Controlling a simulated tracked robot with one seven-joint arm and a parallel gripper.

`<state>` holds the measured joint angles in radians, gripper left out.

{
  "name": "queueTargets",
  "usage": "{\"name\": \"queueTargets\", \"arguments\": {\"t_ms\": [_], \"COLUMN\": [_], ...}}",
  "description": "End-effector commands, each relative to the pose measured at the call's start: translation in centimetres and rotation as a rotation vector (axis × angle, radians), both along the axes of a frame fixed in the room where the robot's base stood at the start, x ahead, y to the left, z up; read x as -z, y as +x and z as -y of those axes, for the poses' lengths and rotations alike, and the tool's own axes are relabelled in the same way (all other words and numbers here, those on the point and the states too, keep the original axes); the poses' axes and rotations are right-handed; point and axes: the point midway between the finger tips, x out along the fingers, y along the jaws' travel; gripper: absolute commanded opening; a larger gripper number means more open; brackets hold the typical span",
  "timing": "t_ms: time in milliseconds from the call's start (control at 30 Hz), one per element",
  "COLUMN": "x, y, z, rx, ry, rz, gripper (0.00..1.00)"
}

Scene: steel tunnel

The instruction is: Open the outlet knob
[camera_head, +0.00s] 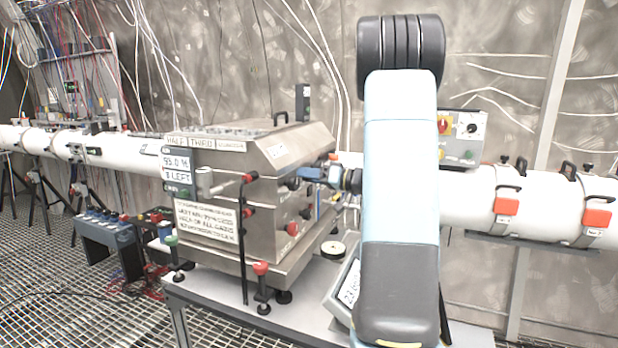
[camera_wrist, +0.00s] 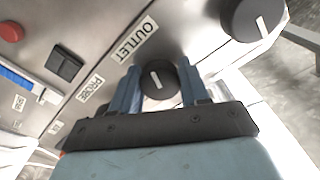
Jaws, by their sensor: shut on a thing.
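The outlet knob (camera_wrist: 157,80) is a round black knob with a white pointer line, below the label "OUTLET" (camera_wrist: 134,40) on a steel panel in the wrist view. My gripper (camera_wrist: 160,85) has one blue finger on each side of this knob and is shut on it. The fingers partly hide the knob's sides. In the head view my gripper (camera_head: 318,174) reaches left to the side face of the steel box (camera_head: 250,190). The knob itself cannot be made out there, behind the gripper and arm.
A larger black knob (camera_wrist: 252,16) with a white line sits at the upper right in the wrist view. A red button (camera_wrist: 11,31) and a dark square switch (camera_wrist: 63,64) are on the left.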

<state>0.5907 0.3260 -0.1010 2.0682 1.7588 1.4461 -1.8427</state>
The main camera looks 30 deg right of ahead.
Motion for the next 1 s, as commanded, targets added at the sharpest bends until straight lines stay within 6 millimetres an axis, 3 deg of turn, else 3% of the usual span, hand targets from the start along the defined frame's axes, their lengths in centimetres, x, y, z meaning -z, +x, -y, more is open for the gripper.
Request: {"name": "queueTargets", "arguments": {"t_ms": [33, 333, 367, 600, 1000], "x": [0.91, 0.94, 0.94, 0.57, 0.32], "y": [-0.26, -0.26, -0.26, -0.18, -0.96], "z": [-0.03, 0.00, 0.01, 0.00, 0.70], "rx": [0.000, 0.000, 0.000, 0.001, 0.002], "ry": [0.001, 0.001, 0.001, 0.001, 0.000], "rz": [-0.018, -0.019, -0.019, -0.012, -0.006], "gripper": [0.14, 0.15, 0.47, 0.69, 0.69]}}
